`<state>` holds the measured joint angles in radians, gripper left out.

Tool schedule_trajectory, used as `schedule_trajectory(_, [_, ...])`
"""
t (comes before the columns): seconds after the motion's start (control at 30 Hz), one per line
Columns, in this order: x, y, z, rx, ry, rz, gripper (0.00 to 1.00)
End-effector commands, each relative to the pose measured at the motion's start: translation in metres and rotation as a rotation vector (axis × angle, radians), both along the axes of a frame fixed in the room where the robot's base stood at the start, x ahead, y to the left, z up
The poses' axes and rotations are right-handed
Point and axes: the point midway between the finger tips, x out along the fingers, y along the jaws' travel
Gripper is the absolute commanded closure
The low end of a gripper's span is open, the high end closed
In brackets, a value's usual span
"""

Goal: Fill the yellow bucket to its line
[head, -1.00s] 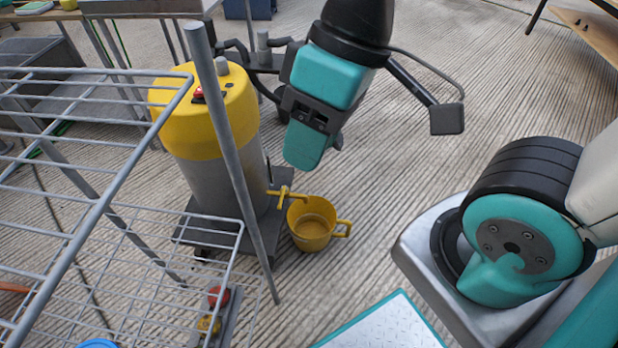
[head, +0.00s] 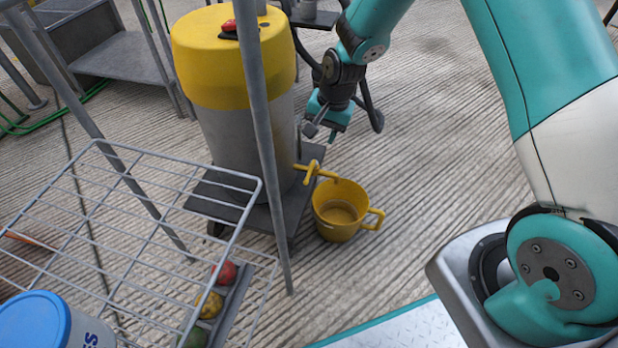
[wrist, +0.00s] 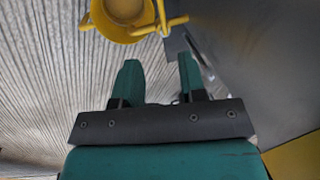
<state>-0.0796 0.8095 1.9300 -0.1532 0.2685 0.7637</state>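The yellow bucket (head: 329,224) stands upright on the ground in the head view, its handle to the right. Its inside looks tan low down; I cannot tell liquid from bare bottom, and no fill line is clear. A yellow tap (head: 313,172) reaches from the yellow-topped grey tank (head: 240,140) to above the bucket's rim. In the wrist view the bucket (wrist: 97,20) is cut by the top edge, with the tap (wrist: 163,24) beside it. My gripper (head: 323,133) is above and behind the tap. Its two fingers (wrist: 160,78) are apart with nothing between them.
A wire rack (head: 150,225) with a grey post stands in front at left, the post crossing the tank. A blue-lidded tub (head: 40,318) and several coloured balls (head: 209,304) are at lower left. Ground right of the bucket is clear.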

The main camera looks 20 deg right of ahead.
Motion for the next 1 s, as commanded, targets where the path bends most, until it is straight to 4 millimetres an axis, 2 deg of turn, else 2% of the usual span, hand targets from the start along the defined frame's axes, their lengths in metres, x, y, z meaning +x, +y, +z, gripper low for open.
schedule_trajectory(0.6, [0.014,0.022,-0.13,0.0,0.002,0.005,0.62])
schedule_trajectory(0.8, [0.017,0.026,-0.155,0.0,0.001,0.005,0.62])
schedule_trajectory(1.0, [0.018,0.027,-0.163,0.001,0.001,0.005,0.62])
